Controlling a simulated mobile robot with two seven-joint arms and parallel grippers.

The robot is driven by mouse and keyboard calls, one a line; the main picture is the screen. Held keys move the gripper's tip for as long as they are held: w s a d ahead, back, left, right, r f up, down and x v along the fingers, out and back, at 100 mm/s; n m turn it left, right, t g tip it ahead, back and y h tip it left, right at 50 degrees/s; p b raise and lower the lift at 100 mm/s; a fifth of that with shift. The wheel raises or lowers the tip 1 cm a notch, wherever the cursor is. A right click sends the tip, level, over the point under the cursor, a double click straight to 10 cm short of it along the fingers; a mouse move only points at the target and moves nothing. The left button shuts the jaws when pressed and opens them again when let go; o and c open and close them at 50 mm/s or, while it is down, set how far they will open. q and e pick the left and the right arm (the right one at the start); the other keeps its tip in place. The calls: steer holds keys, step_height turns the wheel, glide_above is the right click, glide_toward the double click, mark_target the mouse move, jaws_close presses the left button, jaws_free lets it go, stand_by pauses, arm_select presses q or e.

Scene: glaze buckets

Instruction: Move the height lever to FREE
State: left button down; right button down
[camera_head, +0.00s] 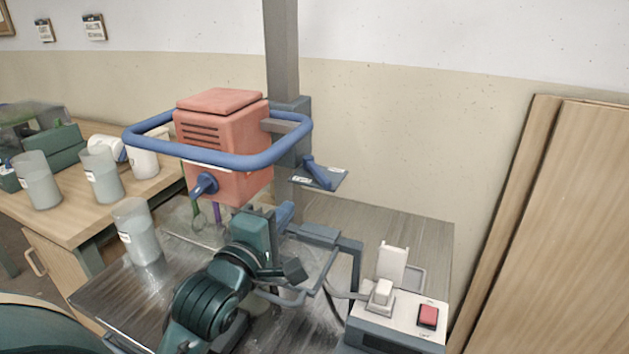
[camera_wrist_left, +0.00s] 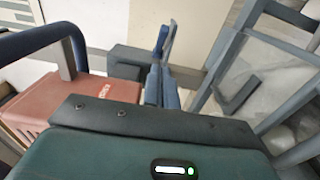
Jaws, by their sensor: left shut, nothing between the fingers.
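The height lever (camera_head: 317,172) is a short blue handle on a small grey-blue plate (camera_head: 329,181) on the column's right side. It leans with its upper end toward the left. Small white labels lie at the plate's left and right ends; I cannot read them. My left gripper (camera_head: 287,212) is shut and empty, below and left of the lever, and appears apart from it. In the left wrist view the narrow blue-grey fingers (camera_wrist_left: 166,45) are together; I cannot clearly pick out the lever there. My right gripper is not in view.
The red mixer head (camera_head: 222,145) with its blue ring guard (camera_head: 235,160) is left of the grey column (camera_head: 283,50). A blue-grey frame (camera_head: 345,245) and a control box with a red switch (camera_head: 428,315) stand to the right. Several cups stand left. Wooden boards (camera_head: 560,220) lean at right.

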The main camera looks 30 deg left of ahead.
mark_target(316, 176)
arm_select(q)
steer(key=shift+s, duration=0.15)
steer(key=w, duration=1)
steer(key=shift+a, duration=0.25)
steer(key=shift+w, duration=0.1)
